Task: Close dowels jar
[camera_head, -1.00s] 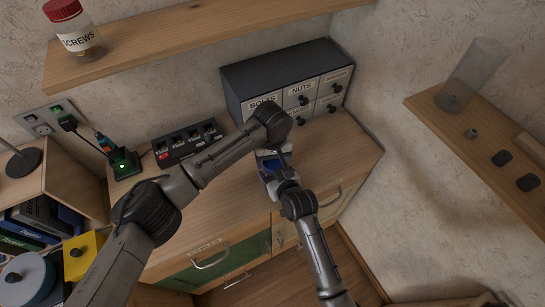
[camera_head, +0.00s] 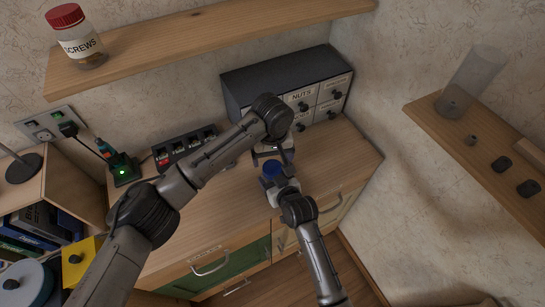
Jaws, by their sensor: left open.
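A round blue lid-like piece (camera_head: 272,168), probably the top of the dowels jar, shows from above at the cabinet's front right. No label is readable, and the body below it is hidden. My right gripper (camera_head: 277,182) is right at the blue piece, on its near side; whether its fingers are closed on it is too small to tell. My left gripper (camera_head: 268,154) is open, pointing down just behind the blue piece, apart from it as far as I can see. The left forearm partly covers the area.
A drawer unit (camera_head: 290,72) with labelled fronts stands behind the grippers. A charger strip (camera_head: 184,146) lies left. A red-lidded SCREWS jar (camera_head: 80,38) stands on the upper shelf (camera_head: 200,40). A right shelf (camera_head: 470,140) holds a clear cylinder (camera_head: 474,78). The wooden top (camera_head: 325,160) is clear at right.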

